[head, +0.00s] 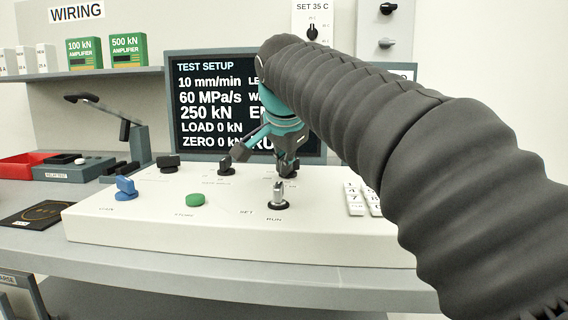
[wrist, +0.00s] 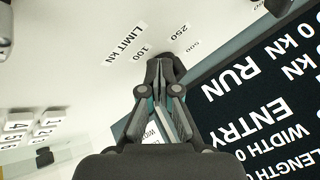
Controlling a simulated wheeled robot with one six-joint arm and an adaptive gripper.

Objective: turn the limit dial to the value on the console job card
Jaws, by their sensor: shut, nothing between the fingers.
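The limit dial (wrist: 178,65) is a black knob on the white console (head: 150,225), with "LIMIT kN" and the marks 100, 250 and 500 printed beside it. My gripper (wrist: 160,85) is shut, its fingertips over the dial and partly hiding it. I cannot tell whether they touch it, nor which mark it points to. In the head view my gripper (head: 288,158) is low at the back of the console, and the dial (head: 289,172) shows just under it. The dark screen (head: 240,85) headed TEST SETUP lists 10 mm/min, 60 MPa/s and 250 kN; my arm covers its right part.
A SET/RUN toggle (head: 278,195) stands in front of the dial, a keypad (head: 357,199) to its right. Left are a black knob (head: 227,167), another (head: 168,163), a green button (head: 195,200) and a blue knob (head: 125,188). The console's front strip is clear.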

